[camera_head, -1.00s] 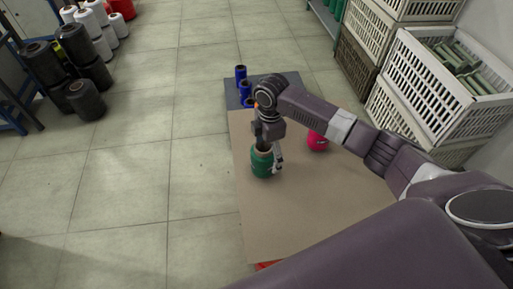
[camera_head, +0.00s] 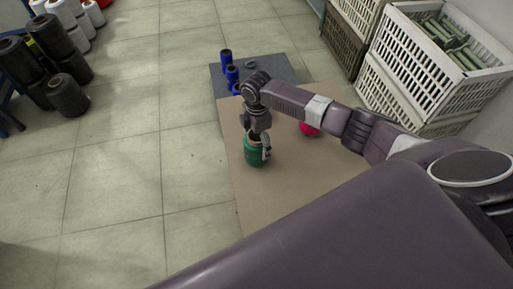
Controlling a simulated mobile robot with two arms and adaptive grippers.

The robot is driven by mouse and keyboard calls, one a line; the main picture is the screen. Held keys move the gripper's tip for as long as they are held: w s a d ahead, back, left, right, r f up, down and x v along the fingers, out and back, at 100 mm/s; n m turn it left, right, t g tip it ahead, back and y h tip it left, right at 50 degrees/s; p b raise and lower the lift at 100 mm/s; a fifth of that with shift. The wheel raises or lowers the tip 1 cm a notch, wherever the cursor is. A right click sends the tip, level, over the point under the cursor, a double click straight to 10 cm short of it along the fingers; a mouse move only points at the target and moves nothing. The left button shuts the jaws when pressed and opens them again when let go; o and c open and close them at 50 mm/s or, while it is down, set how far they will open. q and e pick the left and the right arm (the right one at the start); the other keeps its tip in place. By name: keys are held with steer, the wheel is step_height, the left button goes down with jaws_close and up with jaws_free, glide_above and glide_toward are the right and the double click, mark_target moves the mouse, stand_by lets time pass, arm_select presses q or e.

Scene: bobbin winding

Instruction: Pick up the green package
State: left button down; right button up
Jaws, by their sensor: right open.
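The green package (camera_head: 254,154) is a green bobbin standing upright on the tan tabletop (camera_head: 262,200), near its left edge. My right gripper (camera_head: 262,146) is at its top, pointing down, with a finger along its right side. The gripper is open, and I cannot tell whether it touches the package. The gripper hides part of the package's top. My left gripper is not in view.
A red bobbin (camera_head: 309,128) stands to the right, partly behind my arm. Blue bobbins (camera_head: 232,75) stand on a grey mat (camera_head: 285,68) at the back. White crates (camera_head: 400,95) are stacked at right.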

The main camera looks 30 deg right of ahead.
steer(key=c, duration=1.3)
steer(key=shift+r, duration=0.1)
steer(key=shift+c, duration=0.9)
